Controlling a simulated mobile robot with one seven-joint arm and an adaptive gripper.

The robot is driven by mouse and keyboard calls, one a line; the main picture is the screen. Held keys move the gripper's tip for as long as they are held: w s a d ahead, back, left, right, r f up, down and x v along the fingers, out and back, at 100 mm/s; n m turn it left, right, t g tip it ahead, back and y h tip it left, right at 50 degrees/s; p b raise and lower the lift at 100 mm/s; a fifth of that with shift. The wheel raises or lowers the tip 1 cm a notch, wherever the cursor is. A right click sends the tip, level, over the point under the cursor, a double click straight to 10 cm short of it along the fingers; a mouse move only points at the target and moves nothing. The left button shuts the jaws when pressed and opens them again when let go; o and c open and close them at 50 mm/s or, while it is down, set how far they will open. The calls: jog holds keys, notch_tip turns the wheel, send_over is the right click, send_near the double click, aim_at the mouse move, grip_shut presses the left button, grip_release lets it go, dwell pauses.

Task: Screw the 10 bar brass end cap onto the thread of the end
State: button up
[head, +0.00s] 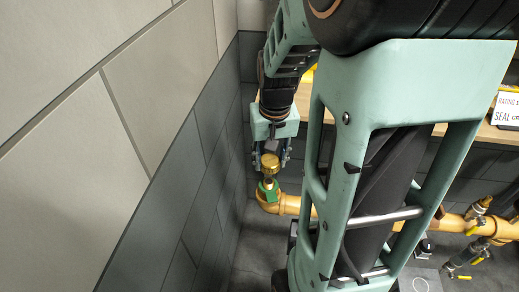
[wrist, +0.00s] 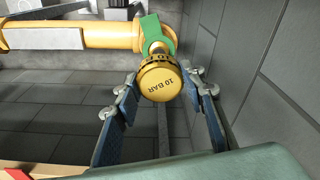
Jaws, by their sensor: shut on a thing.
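The brass end cap (wrist: 165,88), its face marked "10 BAR", sits between my fingers in the wrist view. It also shows in the head view (head: 270,161), above the upturned pipe end. My gripper (wrist: 160,77) is shut on the cap, one blue-padded finger at each side; in the head view my gripper (head: 270,157) hangs over the pipe end. The end is a yellow elbow (head: 267,203) with a green band (head: 268,187) just below the cap. The cap looks roughly in line with the end. The thread is hidden, and I cannot tell whether the cap engages it.
A grey tiled wall (head: 195,185) stands close at the left of the elbow. The yellow pipe (wrist: 75,36) runs from the elbow along the wall. A wooden shelf (head: 490,133) with a sign (head: 508,109) is at the back right. Valves (head: 482,204) sit farther right.

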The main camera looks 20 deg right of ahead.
aim_at(269, 181)
jog(key=shift+f+b, duration=2.1)
jog(key=shift+f, duration=0.5)
jog(key=shift+f+b, duration=0.7)
jog(key=shift+f, duration=0.2)
jog(key=o, duration=1.4)
jog(key=shift+c, duration=0.2)
jog(key=shift+c, duration=0.3)
